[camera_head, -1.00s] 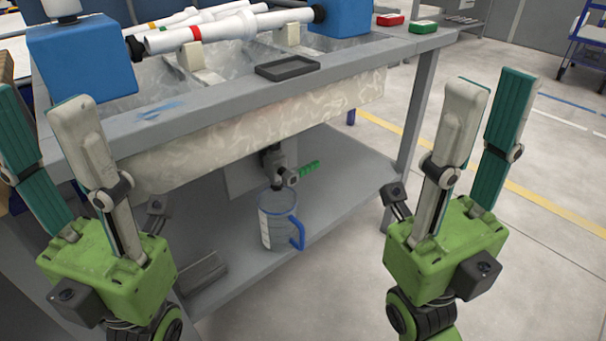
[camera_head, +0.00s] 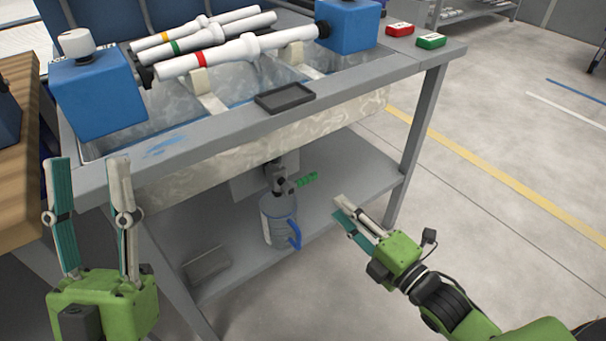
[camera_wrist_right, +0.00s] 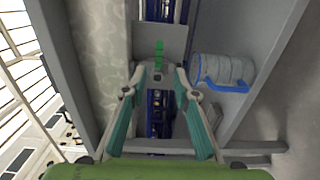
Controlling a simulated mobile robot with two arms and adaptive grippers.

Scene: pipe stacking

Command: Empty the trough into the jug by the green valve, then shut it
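The trough (camera_head: 230,152) is a long grey marbled basin set in the bench. Under it a drain fitting carries the green valve handle (camera_head: 306,180), which points to the right; it also shows in the right wrist view (camera_wrist_right: 159,52). The clear jug (camera_head: 275,222) with a blue handle stands upright on the lower shelf beneath the fitting, and shows in the right wrist view (camera_wrist_right: 225,70). My right gripper (camera_head: 342,207) is open and empty, right of the valve and jug, with the handle ahead between its fingers. My left gripper (camera_head: 88,160) is open and empty, left of the bench.
White pipes with coloured bands (camera_head: 215,60) lie across the trough between blue blocks (camera_head: 98,90). A dark tray (camera_head: 285,97) sits on the front rim. A bench leg (camera_head: 415,135) stands right of the shelf (camera_head: 345,165). A grey block (camera_head: 207,263) lies on the shelf's left.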

